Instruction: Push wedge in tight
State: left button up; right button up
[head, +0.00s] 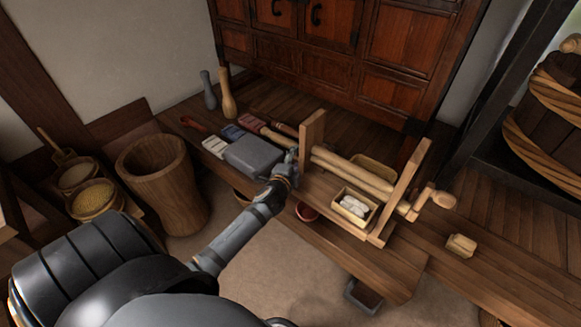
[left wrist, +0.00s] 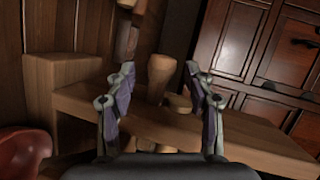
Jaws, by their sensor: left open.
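A wooden two-post roller frame (head: 312,135) stands on the bench with its rollers (head: 352,170) between the posts. My left gripper (head: 289,160) is at the outer side of its left post. In the left wrist view the left gripper (left wrist: 162,100) is open and empty, its fingers apart. A short tan wooden piece (left wrist: 161,72), wider at its upper end, stands out from a wooden board (left wrist: 75,105) between and beyond the fingertips. It looks apart from both fingers. I cannot tell for sure whether it is the wedge. My right gripper is not in view.
A grey block (head: 252,154) lies left of the gripper. A tray with white pieces (head: 352,207) sits in the frame, and a red bowl (head: 306,212) is below the gripper. A crank handle (head: 436,197) sticks out right. A small wooden box (head: 461,246) is on the right bench.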

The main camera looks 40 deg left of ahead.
pick_arm(q)
jog(key=v, duration=0.9)
